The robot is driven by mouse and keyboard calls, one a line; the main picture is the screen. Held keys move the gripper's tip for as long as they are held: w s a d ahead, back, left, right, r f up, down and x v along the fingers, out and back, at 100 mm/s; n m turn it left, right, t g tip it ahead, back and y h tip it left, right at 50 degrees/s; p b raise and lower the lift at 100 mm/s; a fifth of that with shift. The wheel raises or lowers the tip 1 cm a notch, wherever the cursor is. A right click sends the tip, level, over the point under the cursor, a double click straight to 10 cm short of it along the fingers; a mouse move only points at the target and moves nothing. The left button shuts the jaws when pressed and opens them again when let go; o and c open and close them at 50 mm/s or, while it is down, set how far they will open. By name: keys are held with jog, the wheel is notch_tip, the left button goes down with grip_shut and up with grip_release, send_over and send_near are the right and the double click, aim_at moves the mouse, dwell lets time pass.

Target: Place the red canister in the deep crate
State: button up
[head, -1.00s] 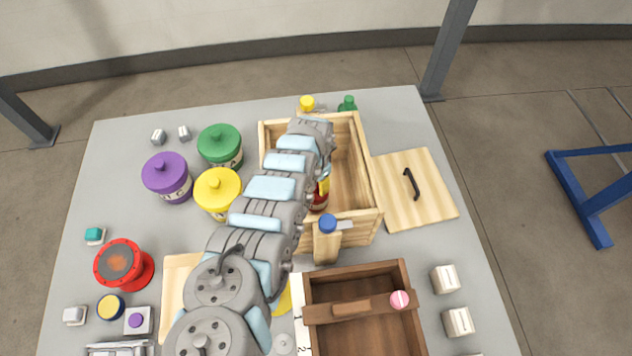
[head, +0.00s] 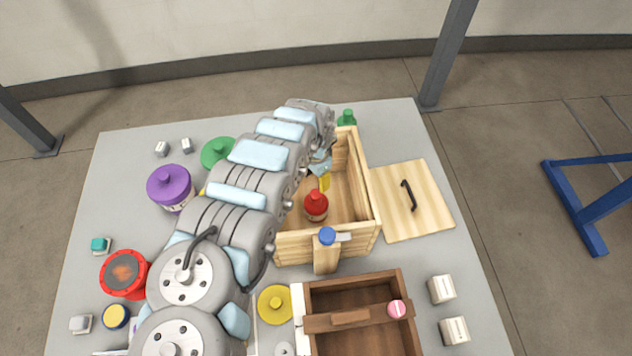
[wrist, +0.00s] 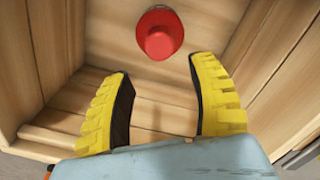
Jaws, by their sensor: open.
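The red canister (head: 316,206) stands upright inside the light wooden deep crate (head: 372,190), near the crate's front wall. In the wrist view the canister's red top (wrist: 159,36) shows just beyond my fingertips, with wooden walls around it. My gripper (wrist: 158,92) is open, its two yellow-padded fingers apart with nothing between them. In the head view only a yellow finger (head: 324,183) shows, inside the crate behind the canister. My arm hides the crate's left side and most of the gripper.
A wooden lid with a black handle (head: 409,196) lies right of the crate. A dark brown box (head: 405,290) with a crossbar stands in front. Purple (head: 171,189) and green (head: 217,152) lidded jars stand at left. A blue-topped block (head: 327,238) is at the crate's front.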

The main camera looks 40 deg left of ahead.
jog(key=shift+r, duration=1.2)
jog(key=shift+w, duration=0.1)
